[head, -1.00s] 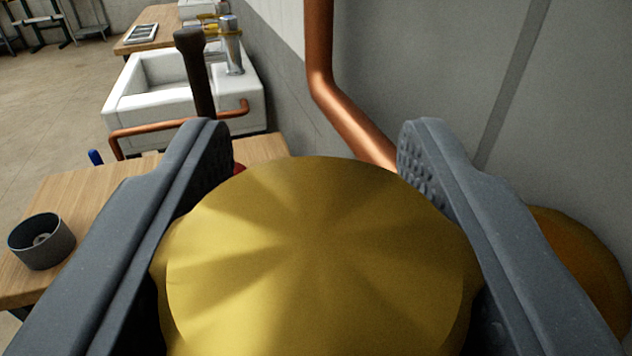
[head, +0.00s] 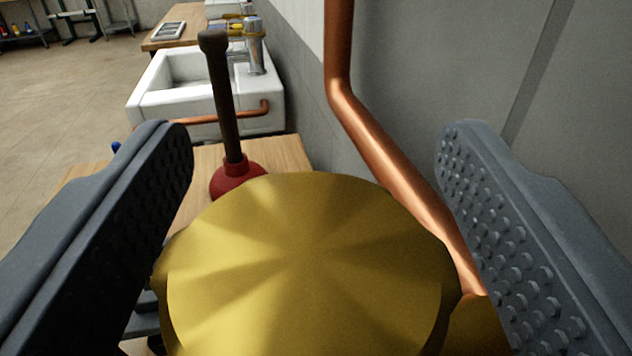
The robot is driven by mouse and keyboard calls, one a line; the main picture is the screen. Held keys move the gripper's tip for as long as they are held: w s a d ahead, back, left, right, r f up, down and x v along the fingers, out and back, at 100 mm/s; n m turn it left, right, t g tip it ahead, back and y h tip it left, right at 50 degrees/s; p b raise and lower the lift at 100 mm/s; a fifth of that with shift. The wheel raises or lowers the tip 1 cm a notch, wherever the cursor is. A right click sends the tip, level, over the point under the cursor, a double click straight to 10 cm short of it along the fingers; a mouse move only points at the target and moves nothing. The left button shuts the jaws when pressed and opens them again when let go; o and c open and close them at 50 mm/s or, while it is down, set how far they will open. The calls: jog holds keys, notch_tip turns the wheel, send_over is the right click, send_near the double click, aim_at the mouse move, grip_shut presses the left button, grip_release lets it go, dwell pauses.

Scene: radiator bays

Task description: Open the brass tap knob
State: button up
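The brass tap knob (head: 305,265) fills the lower middle of the head view, large and close, with a fluted round top. My gripper (head: 315,150) is open around it. The left finger (head: 120,220) and the right finger (head: 510,230) stand on either side, studded pads facing inward. A gap shows between the right finger and the knob. The left finger also looks clear of the knob at its upper part; lower down I cannot tell exactly. The knob's stem and underside are hidden.
A copper pipe (head: 385,150) runs down the grey wall behind the knob, close to the right finger. A red plunger (head: 238,178) with a dark handle stands on a wooden bench (head: 285,152). A white sink (head: 175,100) lies beyond.

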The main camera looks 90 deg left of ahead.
jog(key=shift+f, duration=0.1)
jog(key=shift+d, duration=0.45)
jog(key=d+b, duration=0.1)
jog(key=d, duration=0.5)
jog(key=shift+w+d, duration=0.15)
jog(key=shift+d, duration=0.15)
